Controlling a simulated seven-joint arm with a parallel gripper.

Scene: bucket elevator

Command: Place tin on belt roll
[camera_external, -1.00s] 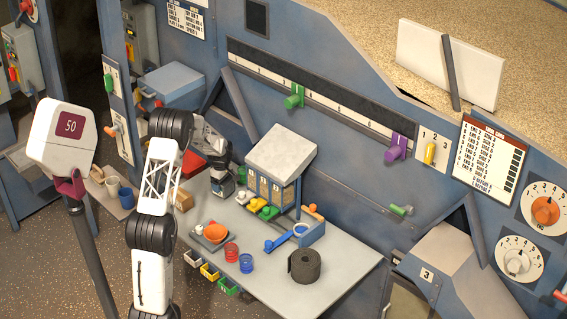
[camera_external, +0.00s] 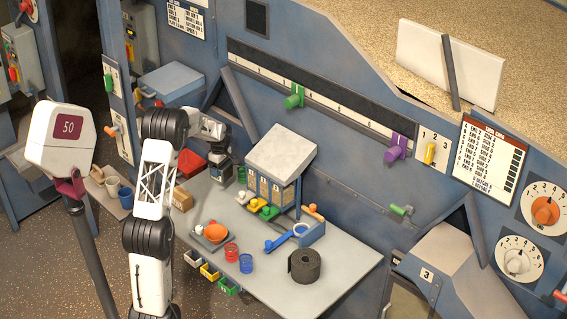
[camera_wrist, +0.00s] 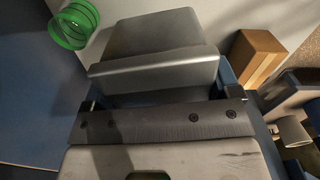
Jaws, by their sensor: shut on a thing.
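The belt roll (camera_external: 304,267) is a dark, thick coil standing on the right part of the grey worktable in the external view. My gripper (camera_external: 220,174) is over the table's far left part, left of the small cabinet and well away from the roll. In the wrist view, a silvery box-like piece, seemingly the tin (camera_wrist: 155,40), sits between the fingertips of my gripper (camera_wrist: 162,100). My gripper is shut on it. In the external view the tin is small and hard to tell apart from the gripper.
A green ring-shaped spool (camera_external: 242,174) stands just right of my gripper. The cabinet with a pale slanted top (camera_external: 282,152) and a blue holder (camera_external: 312,234) stand between gripper and roll.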

